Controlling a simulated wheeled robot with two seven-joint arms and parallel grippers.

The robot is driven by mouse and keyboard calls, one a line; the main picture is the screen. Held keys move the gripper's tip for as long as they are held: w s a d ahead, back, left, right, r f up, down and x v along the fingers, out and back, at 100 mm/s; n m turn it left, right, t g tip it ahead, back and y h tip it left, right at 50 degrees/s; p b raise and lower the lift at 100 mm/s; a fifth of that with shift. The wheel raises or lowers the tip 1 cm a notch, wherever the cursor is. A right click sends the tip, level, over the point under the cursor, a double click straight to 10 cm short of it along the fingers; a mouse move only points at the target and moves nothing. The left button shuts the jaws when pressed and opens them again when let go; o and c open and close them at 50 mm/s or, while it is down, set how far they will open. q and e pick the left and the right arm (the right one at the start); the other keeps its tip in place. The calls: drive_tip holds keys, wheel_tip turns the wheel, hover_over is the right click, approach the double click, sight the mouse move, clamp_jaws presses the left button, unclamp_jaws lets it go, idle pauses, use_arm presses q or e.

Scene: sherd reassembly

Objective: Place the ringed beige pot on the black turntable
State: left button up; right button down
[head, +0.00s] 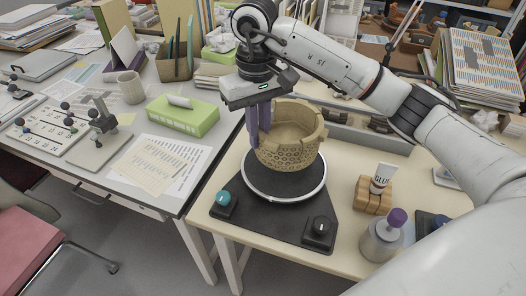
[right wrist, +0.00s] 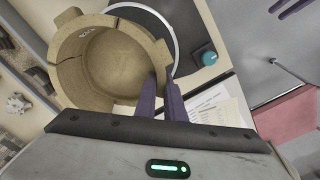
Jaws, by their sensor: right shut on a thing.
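The ringed beige pot (head: 287,138) has rings of pressed pattern on its outside and a jagged, gapped rim. My right gripper (head: 259,133) is shut on the left side of its wall, and the grip also shows in the right wrist view (right wrist: 160,98). The pot is upright in front of the black turntable (head: 283,185), covering its rear part. I cannot tell whether its base touches the disc. In the right wrist view the pot (right wrist: 108,62) partly hides the turntable (right wrist: 180,22). Dark purple tips at that view's top right look like my left gripper (right wrist: 295,8).
A glue tube (head: 382,176) in a wooden block and a purple-capped bottle (head: 382,239) stand to the right. A green tissue box (head: 183,115) sits on the left desk.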

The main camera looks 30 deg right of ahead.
sight(259, 151)
drive_tip(key=shift+f, duration=2.3)
drive_tip(key=shift+f, duration=0.1)
drive_tip(key=c, duration=2.3)
unclamp_jaws()
drive_tip(key=shift+f, duration=0.2)
drive_tip(key=o, duration=0.5)
drive_tip(key=shift+r, duration=0.1)
drive_tip(key=shift+c, duration=0.2)
wheel_tip(259, 151, up, 12)
drive_tip(key=shift+a+r, duration=0.1)
drive_tip(key=shift+r, duration=0.05)
